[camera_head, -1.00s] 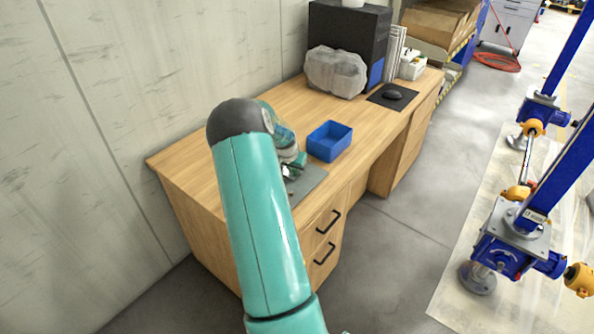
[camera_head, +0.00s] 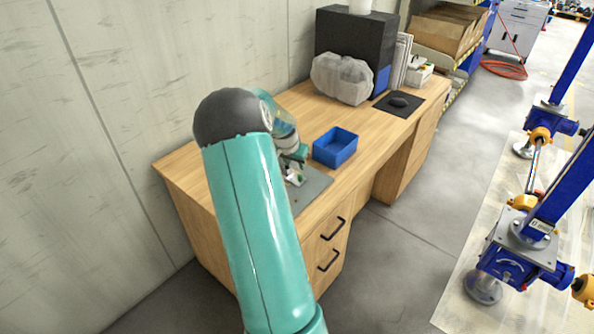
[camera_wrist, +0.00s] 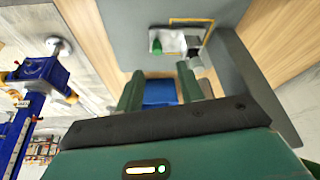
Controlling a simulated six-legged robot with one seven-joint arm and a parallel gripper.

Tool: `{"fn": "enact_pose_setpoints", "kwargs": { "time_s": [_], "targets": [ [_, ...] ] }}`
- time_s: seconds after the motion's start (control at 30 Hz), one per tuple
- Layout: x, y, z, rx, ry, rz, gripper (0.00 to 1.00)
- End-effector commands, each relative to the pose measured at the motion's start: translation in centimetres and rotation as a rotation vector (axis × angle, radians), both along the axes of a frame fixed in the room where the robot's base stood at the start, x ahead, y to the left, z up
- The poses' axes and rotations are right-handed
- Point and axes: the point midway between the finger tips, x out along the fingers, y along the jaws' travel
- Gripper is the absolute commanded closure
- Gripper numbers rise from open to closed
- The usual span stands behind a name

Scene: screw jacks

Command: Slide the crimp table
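A grey mat (camera_head: 314,186) lies on the near end of the wooden desk. On it sits a small white piece with a green part (camera_head: 295,178); in the wrist view this white piece (camera_wrist: 168,40) shows beside a thin yellow frame outline (camera_wrist: 190,21) and a small grey block (camera_wrist: 194,51). I cannot tell which of these is the crimp table. My gripper (camera_wrist: 160,86) has its two green fingers apart with nothing between them. In the head view it is just above the mat, mostly hidden behind my arm.
A blue open bin (camera_head: 335,147) stands on the desk (camera_head: 300,100) right of my gripper. A wrapped lump (camera_head: 341,78), a black computer case (camera_head: 352,45) and a mouse (camera_head: 398,101) are farther back. Blue screw jacks (camera_head: 520,250) stand at the right. Floor between is clear.

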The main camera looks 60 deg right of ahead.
Motion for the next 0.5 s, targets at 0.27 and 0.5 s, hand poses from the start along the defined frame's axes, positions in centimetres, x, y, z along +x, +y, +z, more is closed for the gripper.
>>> {"fn": "enact_pose_setpoints", "kwargs": {
  "time_s": [0.27, 0.5],
  "targets": [
    [-0.1, 1.7, 4.2, -0.001, -0.001, 0.001, 0.62],
    [-0.2, 2.0, 4.8, 0.001, 0.000, 0.001, 0.62]
  ]
}}
